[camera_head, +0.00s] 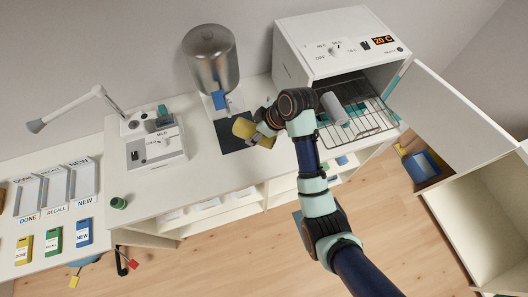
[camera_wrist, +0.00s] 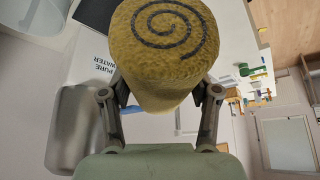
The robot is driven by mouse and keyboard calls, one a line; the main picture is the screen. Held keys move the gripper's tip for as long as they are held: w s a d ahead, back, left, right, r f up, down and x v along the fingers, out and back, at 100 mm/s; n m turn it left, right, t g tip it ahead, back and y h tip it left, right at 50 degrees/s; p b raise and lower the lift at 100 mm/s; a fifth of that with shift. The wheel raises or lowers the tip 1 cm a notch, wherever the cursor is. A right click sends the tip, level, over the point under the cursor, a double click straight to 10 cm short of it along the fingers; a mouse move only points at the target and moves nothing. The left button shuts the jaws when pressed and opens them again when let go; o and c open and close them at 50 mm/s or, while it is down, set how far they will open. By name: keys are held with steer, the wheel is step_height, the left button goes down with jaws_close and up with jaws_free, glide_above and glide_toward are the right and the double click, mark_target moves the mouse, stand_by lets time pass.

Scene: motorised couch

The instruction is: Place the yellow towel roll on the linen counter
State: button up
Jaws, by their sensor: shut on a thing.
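The yellow towel roll (camera_head: 243,128) is in my gripper (camera_head: 264,136), over or near a dark square mat (camera_head: 230,146) on the white counter (camera_head: 190,185). In the wrist view the towel roll (camera_wrist: 163,45) fills the space between my two fingers (camera_wrist: 160,108), its spiral end showing. My gripper is shut on it. I cannot tell whether the roll touches the mat. Which surface is the linen counter is not labelled in view.
A metal water tank (camera_head: 209,58) stands behind the mat. To the right is an open warming cabinet (camera_head: 345,45) with a pale roll (camera_head: 334,107) on its wire rack (camera_head: 365,125). A white device (camera_head: 155,147) and green cup (camera_head: 118,202) are left; bare counter lies between.

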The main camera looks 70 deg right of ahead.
mark_target(261, 158)
steer(key=s+d, duration=0.2)
steer(key=shift+s, duration=0.3)
step_height(261, 158, down, 20)
steer(key=shift+r+b, duration=0.1)
steer(key=shift+b, duration=0.95)
steer(key=shift+f, duration=0.2)
steer(key=o, duration=1.2)
steer(key=shift+o, duration=0.2)
